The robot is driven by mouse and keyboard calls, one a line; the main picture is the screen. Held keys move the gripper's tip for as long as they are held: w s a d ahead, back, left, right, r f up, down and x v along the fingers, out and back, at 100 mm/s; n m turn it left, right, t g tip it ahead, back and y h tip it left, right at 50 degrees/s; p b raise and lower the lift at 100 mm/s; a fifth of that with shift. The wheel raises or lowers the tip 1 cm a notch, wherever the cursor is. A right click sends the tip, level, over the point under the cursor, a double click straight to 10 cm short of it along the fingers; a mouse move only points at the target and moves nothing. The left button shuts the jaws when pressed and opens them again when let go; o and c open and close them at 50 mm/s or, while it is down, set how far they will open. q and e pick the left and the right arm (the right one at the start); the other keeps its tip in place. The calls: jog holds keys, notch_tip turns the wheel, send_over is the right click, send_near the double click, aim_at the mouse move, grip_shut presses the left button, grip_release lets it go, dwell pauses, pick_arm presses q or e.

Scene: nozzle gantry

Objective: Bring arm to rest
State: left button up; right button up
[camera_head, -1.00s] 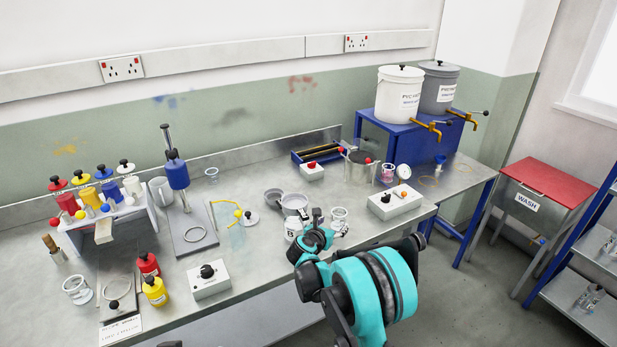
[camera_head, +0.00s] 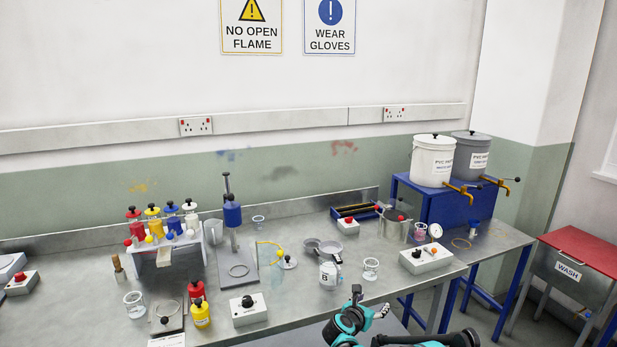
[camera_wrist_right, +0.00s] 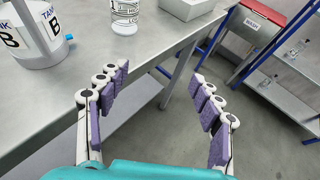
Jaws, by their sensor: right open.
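My right arm is teal and black. My right gripper (camera_head: 368,312) is low in the head view, in front of the bench's front edge. In the right wrist view my right gripper (camera_wrist_right: 158,112) has its two purple-padded fingers spread wide with nothing between them. It is beyond the front edge of the bench (camera_wrist_right: 120,60), with the floor below. A beaker marked B (camera_head: 329,275) stands on the bench behind the gripper, and it also shows in the right wrist view (camera_wrist_right: 36,40). My left gripper is not in view.
A glass beaker (camera_head: 371,269) and a white control box (camera_head: 426,259) stand near the bench's front edge. Yellow (camera_head: 201,314) and red bottles stand further left. A red-topped WASH bin (camera_head: 566,268) is at the right. Open floor lies in front of the bench.

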notch_tip(320, 180, up, 21)
jog(key=s+a+n+t+y, duration=0.25)
jog(key=n+t, duration=0.35)
jog(key=n, duration=0.6)
jog(key=s+a+r+n+y, duration=0.65)
jog(key=s+n, duration=0.25)
jog(key=n, duration=0.4)
jog(key=s+a+f+n+g+y, duration=0.1)
jog(key=s+f+n+g, duration=0.1)
jog(key=s+f+n, duration=0.4)
jog(key=s+a+f+n+g+y, duration=0.1)
jog(key=s+n+g+y, duration=0.1)
jog(key=s+n, duration=0.4)
jog(key=s+d+f+n+g+h, duration=0.2)
jog(key=s+f, duration=0.4)
jog(key=s, duration=0.3)
jog(key=s+d+f+n+g+h, duration=0.2)
jog(key=s+d+f, duration=0.4)
jog(key=s, duration=0.3)
jog(key=shift+s+d+f+n+g, duration=0.4)
jog(key=shift+f+n+g, duration=0.1)
jog(key=shift+n+g, duration=0.5)
